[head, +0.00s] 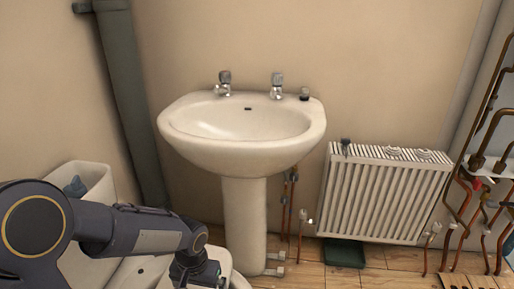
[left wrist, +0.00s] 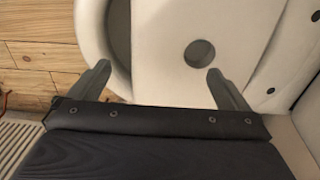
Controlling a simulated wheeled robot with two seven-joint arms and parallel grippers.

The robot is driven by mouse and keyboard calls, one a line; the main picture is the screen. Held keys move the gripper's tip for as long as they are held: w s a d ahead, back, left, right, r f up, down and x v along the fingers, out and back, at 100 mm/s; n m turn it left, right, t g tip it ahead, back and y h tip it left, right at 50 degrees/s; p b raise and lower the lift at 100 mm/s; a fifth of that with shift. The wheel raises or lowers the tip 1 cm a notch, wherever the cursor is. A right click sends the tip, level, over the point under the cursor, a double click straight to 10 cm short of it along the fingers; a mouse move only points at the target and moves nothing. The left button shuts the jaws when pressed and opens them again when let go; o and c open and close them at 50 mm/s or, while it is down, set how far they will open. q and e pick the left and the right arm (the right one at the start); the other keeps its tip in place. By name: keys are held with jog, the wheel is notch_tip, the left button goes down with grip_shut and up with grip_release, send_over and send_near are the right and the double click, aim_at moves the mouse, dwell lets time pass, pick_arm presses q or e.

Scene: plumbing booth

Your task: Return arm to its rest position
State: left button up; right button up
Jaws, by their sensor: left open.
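My left arm (head: 150,230) comes in from the lower left in the head view, bent and reaching right over white sanitary ware. Its gripper (head: 200,272) points down at the bottom edge, its fingers mostly hidden there. In the left wrist view the gripper (left wrist: 158,68) is open, with its two fingers wide apart and nothing between them. Beneath it is a white ceramic piece (left wrist: 150,50) with a round dark hole. I cannot tell how far below the fingers it is. My right gripper is in neither view.
A white pedestal basin (head: 245,155) with two taps stands against the wall. A radiator (head: 382,195) is at its right, with a green box (head: 344,254) on the floor below. Copper pipes (head: 470,200) line the right side. A white cistern (head: 92,182) stands behind my arm.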

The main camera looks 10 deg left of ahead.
pick_arm(q)
jog(key=s+a+r+n+t+h, duration=0.2)
jog(key=s+r+n+t+h, duration=0.3)
jog(key=s+r, duration=1)
notch_tip(320, 180, up, 32)
jog(key=s+m+y+p, duration=0.1)
jog(key=m+p, duration=0.1)
jog(key=p, duration=3.1)
jog(key=shift+s+m, duration=0.15)
jog(key=shift+m, duration=0.15)
jog(key=shift+f, duration=0.1)
